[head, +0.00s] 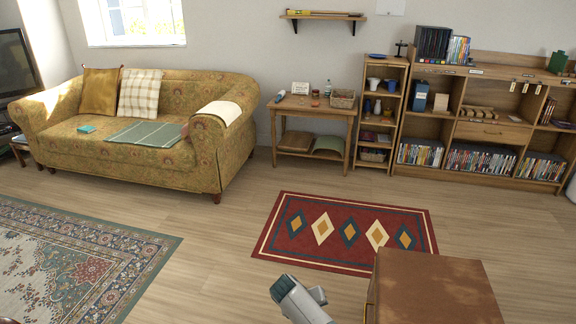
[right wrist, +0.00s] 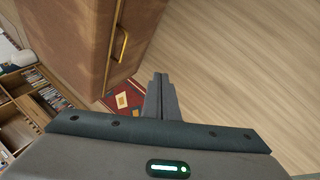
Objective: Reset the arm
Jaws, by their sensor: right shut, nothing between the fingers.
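My right gripper (right wrist: 159,82) shows in the right wrist view with its two dark fingers together. It is shut and empty, over open floor beside a brown cabinet (right wrist: 75,35). In the head view a grey and white part of my own arm shows at the bottom edge, left of the brown cabinet (head: 432,290); the fingers cannot be made out there. My left gripper is in neither view.
The cabinet with a brass handle (right wrist: 121,45) stands close to my right gripper. Beyond lie a red rug (head: 285,255) and a patterned carpet (head: 150,250). A sofa (head: 170,175), side table (head: 315,105) and DVD shelves (head: 480,132) line the wall. Wooden floor between is clear.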

